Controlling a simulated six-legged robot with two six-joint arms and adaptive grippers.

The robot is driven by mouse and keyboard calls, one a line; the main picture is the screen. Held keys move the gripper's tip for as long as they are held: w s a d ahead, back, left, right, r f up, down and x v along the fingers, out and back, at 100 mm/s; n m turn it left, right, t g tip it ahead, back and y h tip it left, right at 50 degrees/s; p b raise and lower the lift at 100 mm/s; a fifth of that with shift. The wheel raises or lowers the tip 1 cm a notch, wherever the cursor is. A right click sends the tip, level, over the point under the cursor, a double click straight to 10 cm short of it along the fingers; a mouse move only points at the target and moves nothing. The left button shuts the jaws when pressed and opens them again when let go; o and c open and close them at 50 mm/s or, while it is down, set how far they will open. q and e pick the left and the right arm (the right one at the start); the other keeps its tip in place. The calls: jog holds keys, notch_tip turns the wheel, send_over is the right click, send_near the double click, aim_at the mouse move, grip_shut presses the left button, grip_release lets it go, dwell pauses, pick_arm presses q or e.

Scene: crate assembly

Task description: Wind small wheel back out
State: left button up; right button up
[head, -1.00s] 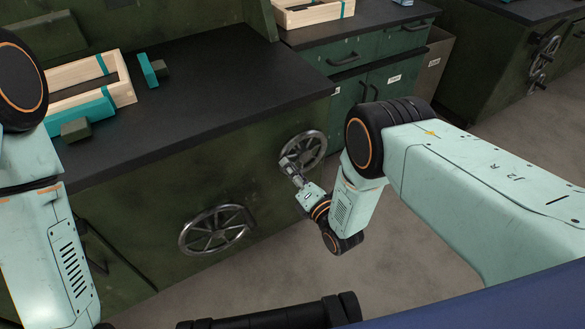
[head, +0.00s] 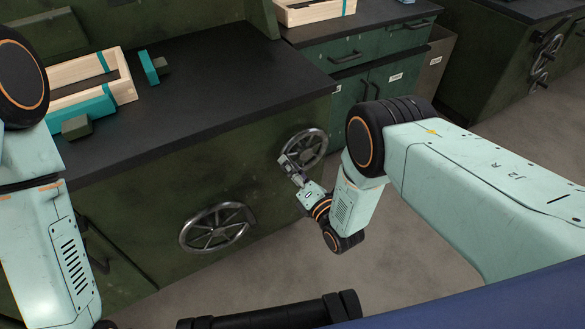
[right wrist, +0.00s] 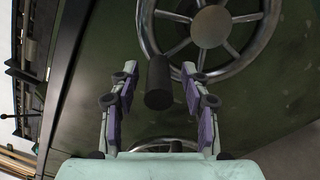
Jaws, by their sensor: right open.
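The small wheel (head: 318,136) is a grey metal spoked handwheel at the right of the dark green cabinet front. It fills the top of the right wrist view (right wrist: 232,62), with its round hub in sight. A dark cylindrical handle (right wrist: 158,85) stands out from its rim. My right gripper (head: 283,160) is at the lower left of this wheel. In the right wrist view its two fingers are open, one on each side of the handle, with a gap on both sides. My left arm shows at the left edge of the head view; its gripper is out of sight.
A larger-looking handwheel (head: 213,247) sits lower left on the same cabinet (head: 130,208). Its black top (head: 215,75) carries a wooden crate (head: 122,88) and teal pieces. Another crate (head: 300,15) stands on the green cabinet behind. Grey floor is free below the wheels.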

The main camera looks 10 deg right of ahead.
jog(key=v, duration=1.2)
dwell(1.2)
